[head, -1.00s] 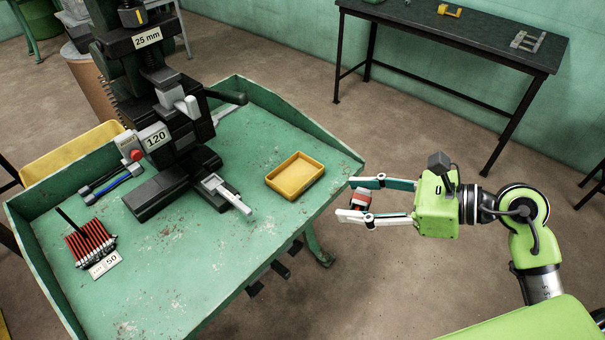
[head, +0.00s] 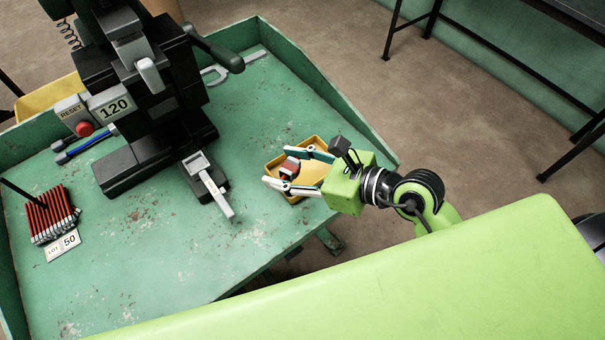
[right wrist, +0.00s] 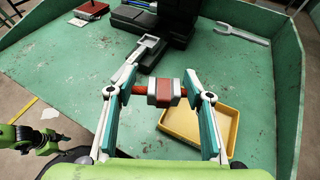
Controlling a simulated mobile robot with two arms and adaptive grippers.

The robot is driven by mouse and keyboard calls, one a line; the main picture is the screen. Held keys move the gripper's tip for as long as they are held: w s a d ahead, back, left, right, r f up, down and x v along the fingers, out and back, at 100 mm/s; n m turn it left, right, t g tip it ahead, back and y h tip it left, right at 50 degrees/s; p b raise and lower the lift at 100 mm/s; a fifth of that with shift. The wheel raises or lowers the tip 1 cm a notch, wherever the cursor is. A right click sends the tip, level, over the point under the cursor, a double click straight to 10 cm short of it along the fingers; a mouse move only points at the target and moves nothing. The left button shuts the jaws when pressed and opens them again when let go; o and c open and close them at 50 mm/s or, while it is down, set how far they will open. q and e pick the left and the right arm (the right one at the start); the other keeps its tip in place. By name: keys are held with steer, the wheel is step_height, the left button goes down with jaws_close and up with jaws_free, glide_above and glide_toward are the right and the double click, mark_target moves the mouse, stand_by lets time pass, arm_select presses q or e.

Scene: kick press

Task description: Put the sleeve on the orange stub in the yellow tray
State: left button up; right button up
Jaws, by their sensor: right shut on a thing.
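My right gripper (head: 296,170) is shut on a small grey-and-red piece (head: 290,166), held crosswise between its fingers. In the right wrist view this piece (right wrist: 160,93) shows a grey block with a red band, with red at its left end. I cannot clearly tell sleeve from stub. The yellow tray (head: 275,180) lies on the green bench under the fingers, partly hidden by them; in the right wrist view its visible floor (right wrist: 203,126) is bare. The piece appears above the tray, not resting in it. A green and black arm part, apparently my left arm, shows at the lower left of the right wrist view.
The black press (head: 150,80) stands left of the tray, with a grey handle-like part (head: 210,185) pointing forward. Red rods (head: 52,213) lie by a "LOT 50" card (head: 63,245). A raised rim (head: 335,95) bounds the bench's right side. Bench between rods and press is clear.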

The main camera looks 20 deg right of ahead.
steer(key=shift+s+a+f+b, duration=0.2)
steer(key=shift+a+f, duration=0.15)
steer(key=shift+a, duration=0.2)
steer(key=shift+s+a+f+b, duration=0.1)
steer(key=shift+a+f+b, duration=0.15)
steer(key=shift+a, duration=0.25)
steer(key=shift+w+d+f+t, duration=0.1)
steer(key=shift+w+f+t, duration=0.2)
steer(key=shift+w+f, duration=0.25)
steer(key=b, duration=0.2)
glide_above(303, 170)
steer(key=f, duration=0.8)
steer(key=shift+s+a+f, duration=0.1)
steer(key=shift+s+a, duration=0.15)
steer(key=shift+w+d+f, duration=0.1)
steer(key=shift+w+f, duration=0.05)
step_height(303, 170, down, 3)
steer(key=shift+w+d+f, duration=0.1)
steer(key=shift+w+d, duration=0.05)
arm_select(q)
steer(key=s+f, duration=0.1)
steer(key=f, duration=0.1)
steer(key=s+f, duration=0.1)
steer(key=f, duration=0.1)
steer(key=shift+s+a, duration=0.4)
arm_select(e)
steer(key=shift+f, duration=0.2)
